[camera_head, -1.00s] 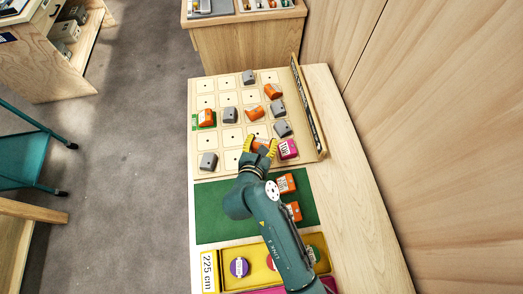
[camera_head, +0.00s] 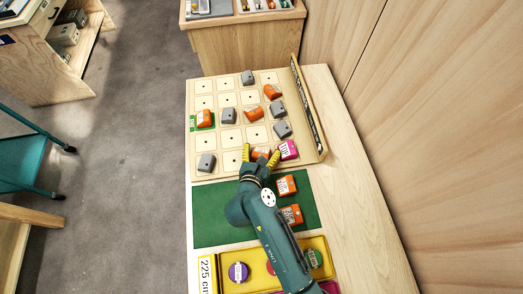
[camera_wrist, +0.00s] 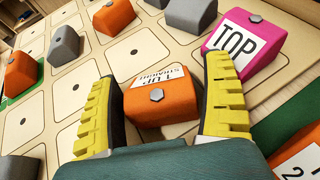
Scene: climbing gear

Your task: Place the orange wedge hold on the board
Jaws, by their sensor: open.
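An orange wedge hold (camera_head: 261,153) with a white label rests on a cell of the pale wooden board (camera_head: 204,87), in the row nearest me. In the wrist view the hold (camera_wrist: 165,104) shows a grey bolt head on its front. My gripper (camera_head: 260,149) is open, with one yellow finger on each side of the hold. The wrist view shows a gap between the hold and each finger, so it appears not gripped. The magenta TOP hold (camera_head: 288,150) sits just right of the right finger.
Several grey holds and other orange holds (camera_head: 272,92) sit on the board. A raised strip (camera_head: 308,110) edges its right side. Two orange holds (camera_head: 286,184) lie on the green mat (camera_head: 212,215). A yellow tray (camera_head: 325,270) with round pieces is nearer me.

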